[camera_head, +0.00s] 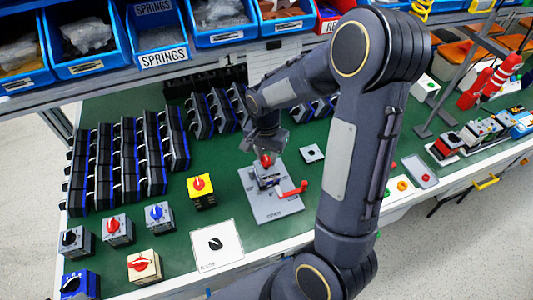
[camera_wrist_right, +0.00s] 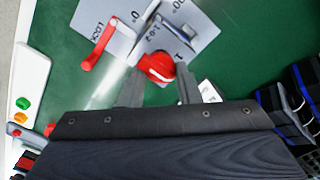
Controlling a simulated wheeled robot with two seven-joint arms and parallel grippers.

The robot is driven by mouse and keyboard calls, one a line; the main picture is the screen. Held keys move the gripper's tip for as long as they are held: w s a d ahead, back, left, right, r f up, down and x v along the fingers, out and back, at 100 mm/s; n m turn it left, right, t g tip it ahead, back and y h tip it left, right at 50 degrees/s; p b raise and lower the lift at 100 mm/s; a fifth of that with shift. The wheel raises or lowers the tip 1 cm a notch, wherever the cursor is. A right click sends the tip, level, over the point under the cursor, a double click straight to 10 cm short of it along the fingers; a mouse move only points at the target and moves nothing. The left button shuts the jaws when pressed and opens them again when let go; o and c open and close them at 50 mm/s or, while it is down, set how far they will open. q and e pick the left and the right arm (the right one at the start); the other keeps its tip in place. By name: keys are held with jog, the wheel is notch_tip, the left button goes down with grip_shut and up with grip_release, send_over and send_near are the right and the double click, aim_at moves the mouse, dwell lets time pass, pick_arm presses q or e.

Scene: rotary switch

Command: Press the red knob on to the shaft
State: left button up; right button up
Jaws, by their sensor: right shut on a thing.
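The red knob (camera_head: 266,160) is between the fingers of my right gripper (camera_head: 264,148), which is shut on it. In the right wrist view the knob (camera_wrist_right: 158,66) shows a pale line across its red top, with a finger on each side. The knob is at the switch body (camera_head: 267,176) on a grey fixture plate (camera_head: 284,207). The shaft is hidden, so I cannot tell whether the knob touches it. A red lever (camera_head: 293,190) marked LOCK is at the fixture's side. My left gripper is not in view.
Several rotary switches, including a yellow one (camera_head: 200,192), stand left on the green table (camera_head: 200,228). A white card (camera_head: 217,247) with a black knob lies in front. Dark switch racks (camera_head: 130,160) fill the left. Blue bins (camera_head: 84,40) line the back.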

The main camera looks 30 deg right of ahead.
jog(key=shift+f, duration=0.15)
jog(key=shift+f+b, duration=0.8)
jog(key=shift+f, duration=0.1)
jog(key=shift+f, duration=0.1)
jog(key=o, duration=1)
notch_tip(320, 180, up, 8)
